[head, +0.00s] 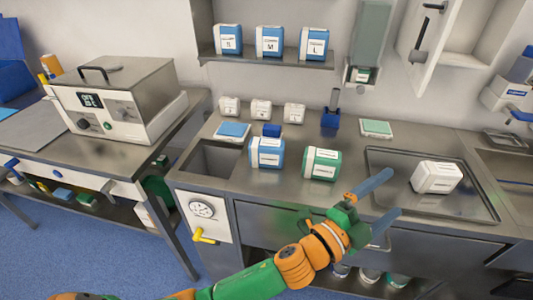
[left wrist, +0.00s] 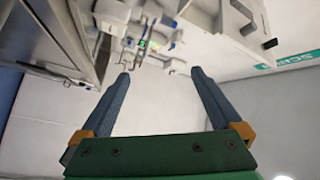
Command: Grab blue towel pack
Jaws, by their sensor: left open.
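A blue-and-white labelled pack (head: 266,153) stands upright on the steel counter, left of a green-and-white pack (head: 321,164). A flat light-blue pack (head: 232,130) lies behind it to the left. I cannot tell for sure which blue pack is the towel pack. My left gripper (head: 391,192) is open and empty at the counter's front edge, right of the blue and green packs. In the left wrist view its two fingers (left wrist: 160,78) are spread apart with nothing between them. My right gripper is out of view.
A white pack (head: 436,177) sits in a steel tray (head: 386,158) at the right. Small white boxes (head: 261,110) stand behind. A steel sterilizer box (head: 125,95) is on the left table. More blue packs (head: 270,41) are on a shelf above.

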